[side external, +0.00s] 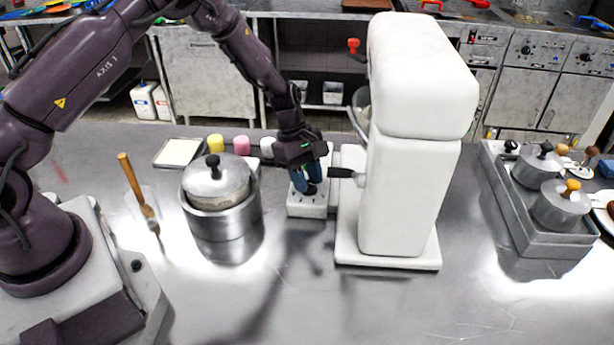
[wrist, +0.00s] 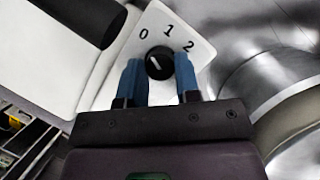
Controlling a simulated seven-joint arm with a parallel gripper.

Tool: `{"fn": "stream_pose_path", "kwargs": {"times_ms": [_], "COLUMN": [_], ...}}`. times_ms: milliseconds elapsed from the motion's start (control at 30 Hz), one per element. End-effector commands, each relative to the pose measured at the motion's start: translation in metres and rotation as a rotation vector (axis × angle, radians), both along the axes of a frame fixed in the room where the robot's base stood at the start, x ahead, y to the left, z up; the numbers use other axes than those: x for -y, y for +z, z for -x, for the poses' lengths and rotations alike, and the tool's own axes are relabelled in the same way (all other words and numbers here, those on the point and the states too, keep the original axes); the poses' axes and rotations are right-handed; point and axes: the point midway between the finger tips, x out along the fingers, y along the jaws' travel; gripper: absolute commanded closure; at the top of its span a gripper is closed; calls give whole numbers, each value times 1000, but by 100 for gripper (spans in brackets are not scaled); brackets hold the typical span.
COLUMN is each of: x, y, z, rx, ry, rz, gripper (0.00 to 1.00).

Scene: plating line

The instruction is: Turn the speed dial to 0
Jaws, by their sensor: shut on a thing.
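The speed dial (wrist: 159,63) is a round black knob on a white plate printed with 0, 1 and 2. Its white pointer line slants to the upper left, on the side of the 0. My gripper (wrist: 160,66) has its two blue fingers on either side of the knob, shut on it. In the side external view, my gripper (side external: 308,188) reaches down to the white dial box (side external: 306,211) at the left of the white mixer (side external: 408,190). The dial is mostly hidden by the fingers there.
A steel pot with a lid (side external: 218,185) stands to the left of the dial box. A black mixer handle (side external: 342,173) sticks out just right of my gripper. A tray (side external: 540,240) with lidded pots is at the right. The front counter is clear.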

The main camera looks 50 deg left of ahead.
Motion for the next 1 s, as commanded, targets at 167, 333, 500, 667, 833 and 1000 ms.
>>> {"fn": "stream_pose_path", "kwargs": {"times_ms": [167,333,500,667,833,1000], "x": [0,0,0,-3,-13,-28], "y": [0,0,0,6,32,68], "z": [0,0,0,-1,-1,-1], "rx": [-1,0,0,2,5,6], "ry": [2,1,0,0,1,1], "rz": [0,0,0,-1,0,-1], "gripper": [93,44,44,44,44,44]}}
